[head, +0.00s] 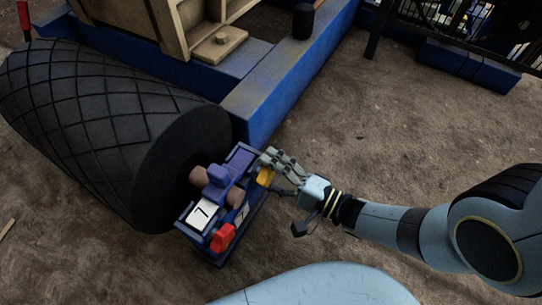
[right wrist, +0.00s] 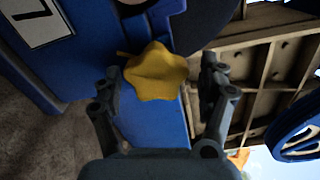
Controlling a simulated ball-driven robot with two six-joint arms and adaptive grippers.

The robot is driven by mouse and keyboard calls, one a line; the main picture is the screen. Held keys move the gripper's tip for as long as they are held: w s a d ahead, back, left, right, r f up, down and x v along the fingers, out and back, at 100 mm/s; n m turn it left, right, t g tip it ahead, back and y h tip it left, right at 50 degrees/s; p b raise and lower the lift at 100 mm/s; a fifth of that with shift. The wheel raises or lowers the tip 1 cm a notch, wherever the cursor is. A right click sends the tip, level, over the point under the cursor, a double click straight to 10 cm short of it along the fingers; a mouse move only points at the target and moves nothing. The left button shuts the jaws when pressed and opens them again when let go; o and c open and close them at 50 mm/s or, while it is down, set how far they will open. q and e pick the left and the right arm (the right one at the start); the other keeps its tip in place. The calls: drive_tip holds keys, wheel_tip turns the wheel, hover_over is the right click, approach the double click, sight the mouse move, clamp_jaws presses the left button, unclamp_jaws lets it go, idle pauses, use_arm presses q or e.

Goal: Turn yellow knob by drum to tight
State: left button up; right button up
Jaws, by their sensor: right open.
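The yellow knob (right wrist: 156,73) is a lobed, star-shaped knob on a blue panel in the right wrist view. It lies between the two open fingers of my right gripper (right wrist: 160,85), with a gap showing on each side. In the head view the yellow knob (head: 265,176) is partly hidden by my right gripper (head: 280,176), on the right side of the blue bearing block (head: 240,215). The black drum (head: 115,125) with a diamond-pattern surface lies to the left of that block. My left gripper is not in view.
A red knob (head: 223,237) and a white plate (head: 201,215) marked with a dark figure are on the same blue block. A blue frame beam (head: 285,90) runs up behind it. Bare dirt ground (head: 400,140) is open to the right.

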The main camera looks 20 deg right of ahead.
wheel_tip(320, 180, up, 10)
drive_tip(key=shift+w+d+f, duration=0.1)
drive_tip(key=shift+f, duration=0.1)
drive_tip(key=shift+r, duration=0.4)
drive_tip(key=f+p+v, duration=0.2)
drive_tip(key=v, duration=1.2)
drive_tip(key=shift+s+f, duration=0.3)
drive_tip(key=shift+s, duration=0.1)
idle(0.3)
